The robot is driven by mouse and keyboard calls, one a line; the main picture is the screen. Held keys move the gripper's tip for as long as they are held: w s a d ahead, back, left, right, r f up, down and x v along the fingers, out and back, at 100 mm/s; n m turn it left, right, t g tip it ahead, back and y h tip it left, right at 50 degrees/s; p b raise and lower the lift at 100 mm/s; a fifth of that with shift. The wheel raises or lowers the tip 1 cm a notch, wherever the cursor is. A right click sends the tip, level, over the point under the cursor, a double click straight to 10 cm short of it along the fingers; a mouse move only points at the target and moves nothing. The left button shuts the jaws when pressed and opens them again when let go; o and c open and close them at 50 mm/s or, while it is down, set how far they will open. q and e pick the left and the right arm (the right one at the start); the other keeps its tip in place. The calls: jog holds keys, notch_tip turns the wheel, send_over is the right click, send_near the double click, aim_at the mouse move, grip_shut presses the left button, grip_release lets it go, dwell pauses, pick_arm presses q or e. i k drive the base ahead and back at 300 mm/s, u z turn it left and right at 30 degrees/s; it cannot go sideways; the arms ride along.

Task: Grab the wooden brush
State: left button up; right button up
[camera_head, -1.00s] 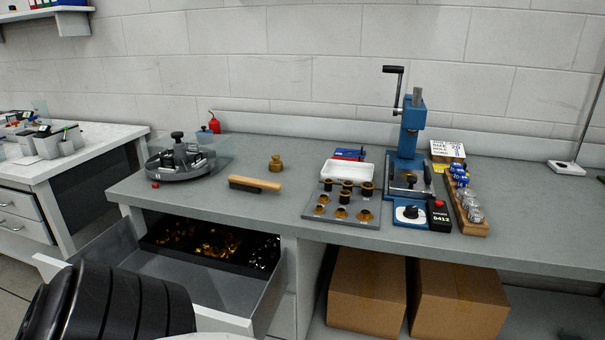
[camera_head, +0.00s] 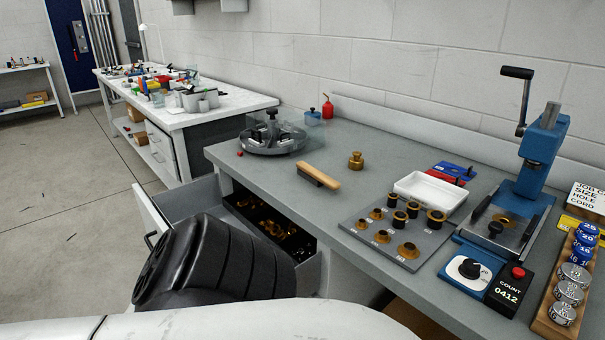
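The wooden brush (camera_head: 319,174) lies on the grey workbench (camera_head: 374,141), between the round grey fixture (camera_head: 272,137) and the plate of brass fittings (camera_head: 400,228). It has a light wooden handle and a dark bristle part at its left end. Nothing touches it from above. A black and white arm of mine crosses the bottom of the view, below the bench edge. Neither of my grippers shows.
An open drawer (camera_head: 182,198) with brass parts juts out below the bench's left end. A brass weight (camera_head: 355,160), a white tray (camera_head: 430,193) and a blue hand press (camera_head: 541,150) stand on the bench. Bench top around the brush is clear.

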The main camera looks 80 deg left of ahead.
aim_at(313, 175)
jog(key=u, duration=2.4)
